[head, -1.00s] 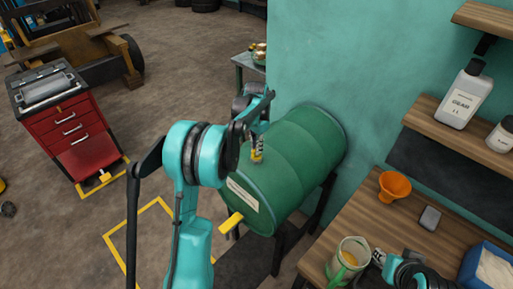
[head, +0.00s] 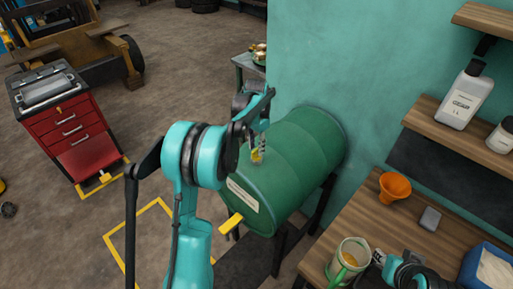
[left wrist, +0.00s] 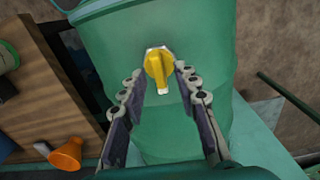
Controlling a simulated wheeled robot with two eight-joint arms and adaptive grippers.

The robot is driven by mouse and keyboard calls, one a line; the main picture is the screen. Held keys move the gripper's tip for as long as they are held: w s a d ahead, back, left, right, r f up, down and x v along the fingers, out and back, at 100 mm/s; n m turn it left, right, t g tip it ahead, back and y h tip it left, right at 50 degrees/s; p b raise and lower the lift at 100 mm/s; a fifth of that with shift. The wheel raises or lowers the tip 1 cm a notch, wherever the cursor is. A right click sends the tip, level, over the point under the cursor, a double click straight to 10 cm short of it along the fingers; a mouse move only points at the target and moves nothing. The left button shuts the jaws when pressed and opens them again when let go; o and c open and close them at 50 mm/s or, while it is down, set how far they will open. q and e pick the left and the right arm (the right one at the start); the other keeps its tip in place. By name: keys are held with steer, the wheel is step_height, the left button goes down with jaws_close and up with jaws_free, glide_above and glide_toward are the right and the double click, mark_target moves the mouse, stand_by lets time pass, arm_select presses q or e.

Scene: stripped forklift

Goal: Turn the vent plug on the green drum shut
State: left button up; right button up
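The green drum (head: 282,180) lies on its side on a dark stand against the teal wall. The vent plug (head: 256,155) is a small yellow piece on top of the drum. In the left wrist view the plug (left wrist: 158,66) has a pale base, and its yellow grip points toward the bottom of the picture. My left gripper (left wrist: 158,72) is open, one finger on each side of the plug with visible gaps. In the head view my left gripper (head: 261,148) is over the plug. My right gripper (head: 379,258) is beside a jug; its fingers are too small to judge.
A yellow tap handle (head: 231,223) sticks out from the drum's near end. The wooden bench (head: 340,221) at right holds the jug (head: 350,258), an orange funnel (head: 394,187) and a blue bin (head: 487,267). A red tool cabinet (head: 66,125) stands at left on open floor.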

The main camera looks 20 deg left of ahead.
mark_target(256, 149)
arm_select(q)
step_height(256, 149, up, 11)
stand_by(0.3)
stand_by(0.5)
